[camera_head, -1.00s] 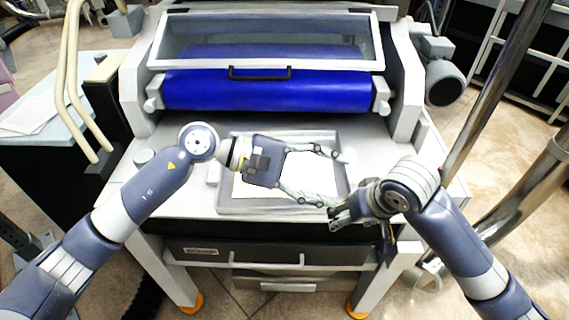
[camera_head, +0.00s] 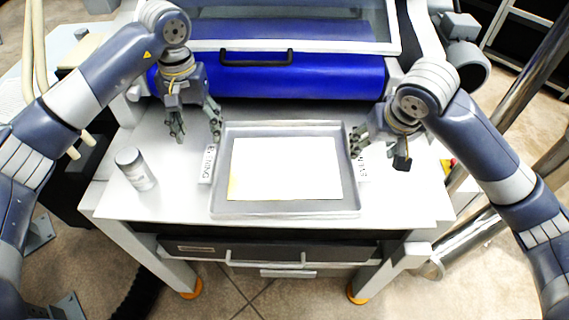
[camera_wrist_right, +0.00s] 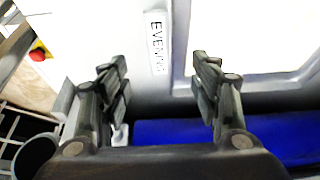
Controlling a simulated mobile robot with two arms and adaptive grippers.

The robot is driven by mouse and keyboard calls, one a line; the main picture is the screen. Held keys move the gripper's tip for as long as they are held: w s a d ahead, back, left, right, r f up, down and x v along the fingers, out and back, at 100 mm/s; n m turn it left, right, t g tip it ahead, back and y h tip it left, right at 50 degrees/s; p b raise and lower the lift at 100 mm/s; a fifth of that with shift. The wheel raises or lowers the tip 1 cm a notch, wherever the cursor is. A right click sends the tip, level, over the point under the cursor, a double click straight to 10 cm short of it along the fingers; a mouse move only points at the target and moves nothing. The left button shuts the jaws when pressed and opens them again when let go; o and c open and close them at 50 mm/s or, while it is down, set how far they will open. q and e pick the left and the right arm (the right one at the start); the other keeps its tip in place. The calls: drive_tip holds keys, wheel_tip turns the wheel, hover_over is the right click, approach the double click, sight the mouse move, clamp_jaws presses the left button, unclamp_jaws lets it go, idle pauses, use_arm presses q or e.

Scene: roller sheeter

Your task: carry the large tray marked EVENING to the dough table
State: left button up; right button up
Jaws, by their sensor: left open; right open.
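The large grey tray (camera_head: 285,209) lies flat on the light worktop in front of the blue roller, with a white sheet-like area inside. A label reading EVENING (camera_head: 208,163) shows on its left side, and another label (camera_head: 362,165), only partly legible, on its right. My left gripper (camera_head: 197,135) is open above the tray's left edge, near that label. My right gripper (camera_head: 379,160) is open at the tray's right edge. In the right wrist view, the label (camera_wrist_right: 157,42) lies between the open fingers of my right gripper (camera_wrist_right: 160,64). Neither gripper holds anything.
A grey-white canister (camera_head: 135,170) stands on the worktop (camera_head: 180,205) left of the tray. The sheeter's blue roller (camera_head: 330,80) and clear guard with a black handle (camera_head: 256,58) are behind it. A metal pole (camera_head: 530,85) rises at the right.

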sight(210, 161)
use_arm(q)
drive_tip(key=f, duration=1.1)
drive_tip(key=shift+w, duration=0.25)
use_arm(e)
drive_tip(key=x, duration=1.1)
drive_tip(key=shift+w, duration=0.15)
use_arm(q)
clamp_jaws()
use_arm(e)
clamp_jaws()
use_arm(q)
drive_tip(key=shift+r, duration=0.1)
use_arm(e)
drive_tip(key=shift+r, duration=0.1)
